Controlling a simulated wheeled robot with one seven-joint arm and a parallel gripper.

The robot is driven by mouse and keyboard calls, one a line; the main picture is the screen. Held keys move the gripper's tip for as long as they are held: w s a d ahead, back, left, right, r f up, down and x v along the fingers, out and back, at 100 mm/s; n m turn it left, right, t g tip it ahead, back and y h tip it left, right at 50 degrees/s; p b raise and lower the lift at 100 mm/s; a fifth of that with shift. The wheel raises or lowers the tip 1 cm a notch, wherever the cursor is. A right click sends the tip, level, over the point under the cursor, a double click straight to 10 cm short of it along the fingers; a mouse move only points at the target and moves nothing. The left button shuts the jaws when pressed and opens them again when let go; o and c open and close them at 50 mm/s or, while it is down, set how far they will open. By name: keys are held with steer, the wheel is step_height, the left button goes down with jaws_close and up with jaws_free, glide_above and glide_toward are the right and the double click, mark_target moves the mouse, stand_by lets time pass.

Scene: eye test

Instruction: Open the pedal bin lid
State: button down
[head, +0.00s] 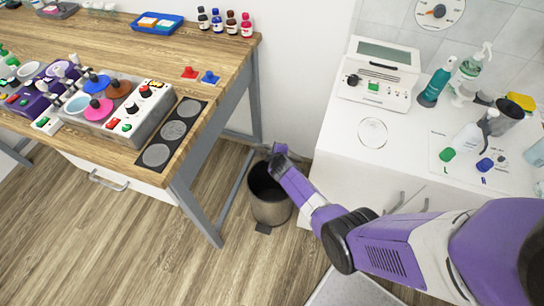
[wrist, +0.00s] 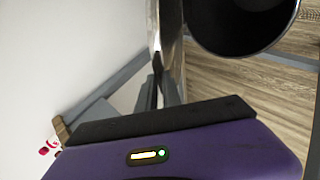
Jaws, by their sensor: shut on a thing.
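The pedal bin (head: 270,207) is a grey metal cylinder on the floor between the wooden table and the white cabinet. Its dark inside shows from above, and its black pedal (head: 263,228) is at the front. In the wrist view the bin's dark round opening (wrist: 240,28) is at the top right. The lid (wrist: 170,42) stands raised, seen nearly edge-on beside the opening. My gripper (head: 279,153) is at the back of the bin, above the rim, and hides much of the lid. In the wrist view its fingers (wrist: 160,76) are closed on the lid's edge.
The wooden table (head: 222,75) with its grey leg (head: 196,212) is left of the bin. The white cabinet (head: 340,180) is close on the right, with a white wall behind. Open wood floor (head: 120,250) lies in front.

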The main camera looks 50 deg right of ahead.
steer(key=d, duration=0.2)
steer(key=w+d+r, duration=0.1)
steer(key=d, duration=0.1)
steer(key=w+d+r+p, duration=0.1)
steer(key=shift+d+r, duration=0.25)
steer(key=shift+d, duration=0.15)
steer(key=shift+w, duration=0.1)
steer(key=c, duration=1.6)
jaws_free()
step_height(320, 180, up, 20)
steer(key=p, duration=0.7)
